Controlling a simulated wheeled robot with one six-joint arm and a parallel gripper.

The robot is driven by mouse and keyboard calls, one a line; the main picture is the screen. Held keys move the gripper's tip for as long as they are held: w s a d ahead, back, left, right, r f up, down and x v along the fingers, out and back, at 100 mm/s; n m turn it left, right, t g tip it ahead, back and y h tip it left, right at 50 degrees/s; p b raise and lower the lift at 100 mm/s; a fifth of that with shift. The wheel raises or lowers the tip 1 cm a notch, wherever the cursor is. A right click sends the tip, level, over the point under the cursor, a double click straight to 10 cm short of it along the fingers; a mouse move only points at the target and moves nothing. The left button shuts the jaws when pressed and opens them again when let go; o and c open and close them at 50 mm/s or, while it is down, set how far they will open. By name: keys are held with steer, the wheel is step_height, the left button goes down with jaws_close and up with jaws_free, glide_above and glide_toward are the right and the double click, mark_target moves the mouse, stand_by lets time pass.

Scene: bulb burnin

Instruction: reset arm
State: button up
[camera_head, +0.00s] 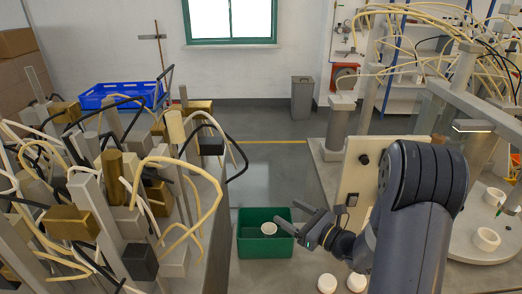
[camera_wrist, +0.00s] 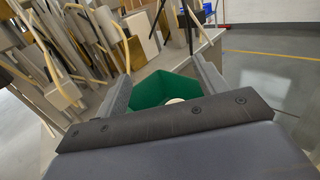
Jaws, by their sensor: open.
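My gripper (camera_head: 308,227) is at the end of my dark grey arm, in the lower middle of the head view. Its fingers point left and are spread apart, with nothing visible between them. It is above the right side of a green bin (camera_head: 250,246). A white round piece (camera_head: 268,228) lies in the bin. In the wrist view the two fingers stand apart, and the green bin (camera_wrist: 150,90) shows between them. Only part of the white piece (camera_wrist: 174,101) shows there, above the dark gripper body.
A crowded bench (camera_head: 211,215) with posts, blocks and looping hoses stands at left. At right is a round table (camera_head: 462,249) with white rings. Two white round pieces (camera_head: 327,283) sit below my gripper. A blue crate (camera_head: 122,94) and grey bin (camera_head: 302,97) are behind. The middle floor is clear.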

steer(key=p+x, duration=0.3)
steer(key=x, duration=0.7)
steer(key=shift+s+d+r+p, duration=0.15)
steer(key=shift+r+p, duration=0.7)
steer(key=shift+r, duration=1.8)
steer(key=shift+f, duration=0.15)
